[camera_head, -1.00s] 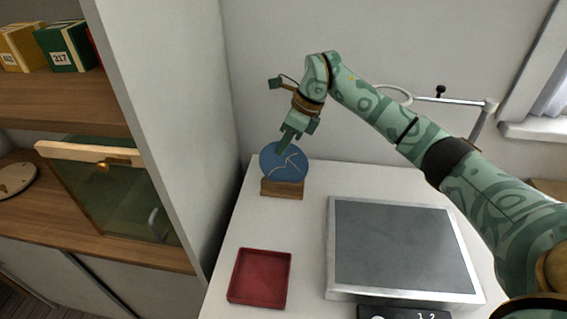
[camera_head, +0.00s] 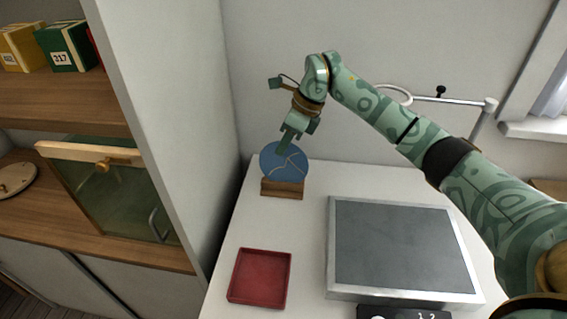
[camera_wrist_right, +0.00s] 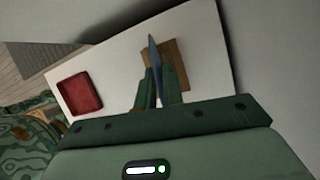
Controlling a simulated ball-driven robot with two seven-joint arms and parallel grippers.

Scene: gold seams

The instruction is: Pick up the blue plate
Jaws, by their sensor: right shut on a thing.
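The blue plate (camera_head: 284,162) stands upright in a wooden stand (camera_head: 283,189) at the back left of the white table. Pale branching seam lines run across its face. My right gripper (camera_head: 287,146) comes down from above and is shut on the plate's upper edge. In the right wrist view the plate (camera_wrist_right: 154,58) shows edge-on between the two fingers (camera_wrist_right: 158,85), with the wooden stand (camera_wrist_right: 178,58) just beyond. I cannot tell whether the plate's lower edge is clear of the stand. My left gripper is not in view.
A red square tray (camera_head: 260,278) lies at the table's front left. A large grey-topped scale (camera_head: 400,250) fills the table's right part. A lamp-like ring arm (camera_head: 440,100) stands behind. A wall panel (camera_head: 165,110) and shelving are at left.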

